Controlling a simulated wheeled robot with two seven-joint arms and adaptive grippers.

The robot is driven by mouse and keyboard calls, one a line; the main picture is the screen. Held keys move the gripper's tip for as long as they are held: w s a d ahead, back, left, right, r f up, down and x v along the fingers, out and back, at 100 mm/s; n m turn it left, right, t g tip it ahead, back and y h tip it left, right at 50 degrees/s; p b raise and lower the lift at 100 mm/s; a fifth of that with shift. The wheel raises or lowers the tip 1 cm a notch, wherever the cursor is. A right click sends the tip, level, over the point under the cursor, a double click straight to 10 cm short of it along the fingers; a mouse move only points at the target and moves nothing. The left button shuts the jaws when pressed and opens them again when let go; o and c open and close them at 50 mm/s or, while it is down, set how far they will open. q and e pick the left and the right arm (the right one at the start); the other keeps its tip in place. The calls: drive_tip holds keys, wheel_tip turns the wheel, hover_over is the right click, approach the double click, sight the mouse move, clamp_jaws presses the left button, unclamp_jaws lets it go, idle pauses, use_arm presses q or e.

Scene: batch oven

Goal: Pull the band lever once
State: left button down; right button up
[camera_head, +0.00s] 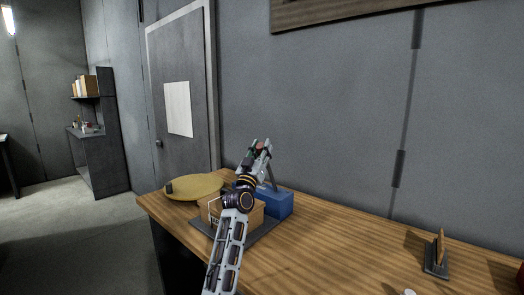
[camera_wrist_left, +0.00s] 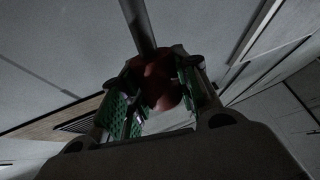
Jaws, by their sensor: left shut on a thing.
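The band lever is a grey rod (camera_head: 271,176) that rises from a blue box (camera_head: 281,204) on the wooden table. Its red knob (camera_wrist_left: 160,82) shows in the left wrist view, with the rod (camera_wrist_left: 138,22) running up from it in that picture. My left gripper (camera_head: 262,147) is at the top of the rod, its green-padded fingers on both sides of the knob. In the left wrist view my left gripper (camera_wrist_left: 155,95) is shut on the knob. The knob is mostly hidden by the fingers in the head view. My right gripper is not in view.
A tan box (camera_head: 252,209) stands on a dark plate (camera_head: 256,233) beside the blue box, partly behind my left arm. A yellow disc (camera_head: 195,187) lies at the table's left end. A small dark stand (camera_head: 436,266) is at right. The table (camera_head: 340,250) between is clear.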

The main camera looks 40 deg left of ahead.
use_arm(q)
drive_tip(key=c, duration=1)
unclamp_jaws()
drive_tip(key=shift+c, duration=0.2)
drive_tip(key=v, duration=1.2)
drive_tip(key=shift+s, duration=0.1)
idle(0.5)
